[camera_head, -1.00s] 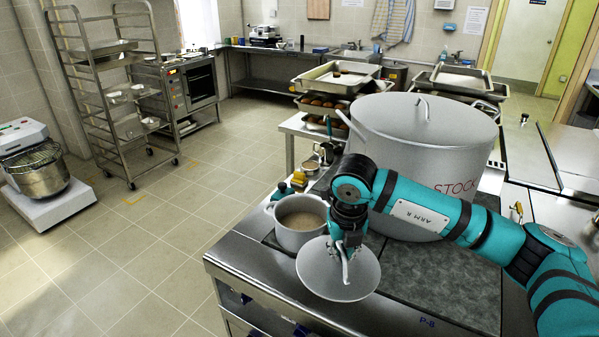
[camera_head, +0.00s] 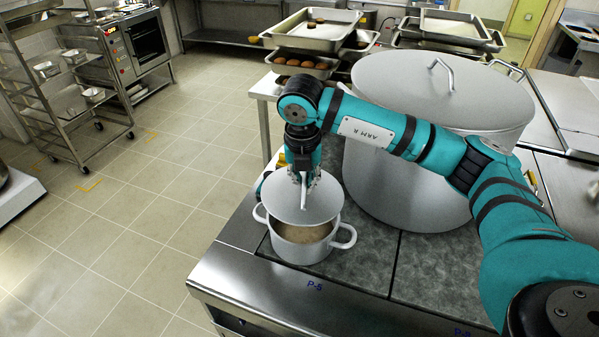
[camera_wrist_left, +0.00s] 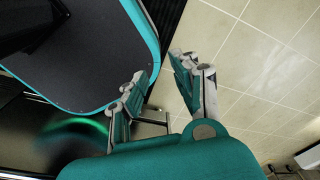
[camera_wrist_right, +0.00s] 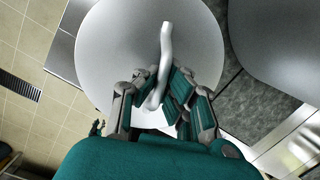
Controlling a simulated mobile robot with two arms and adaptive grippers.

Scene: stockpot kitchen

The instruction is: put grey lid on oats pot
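The grey lid (camera_head: 318,205) is in the head view, held over the small white pot (camera_head: 303,251) that holds a tan, oat-like mass. The lid covers the far part of the opening; the near part of the contents shows below its edge. My right gripper (camera_head: 304,178) is on the lid's handle from above. In the right wrist view the handle (camera_wrist_right: 165,62) runs between the fingers (camera_wrist_right: 157,112), and the lid (camera_wrist_right: 115,45) fills the middle. Whether the lid touches the pot rim cannot be told. My left gripper (camera_wrist_left: 160,92) is open and empty, away from the lid.
A large stockpot (camera_head: 395,180) with its own lid stands right behind the small pot. Trays of buns (camera_head: 300,66) stand farther back. The counter's steel front edge (camera_head: 270,290) is close to the pot. Open floor lies to the left.

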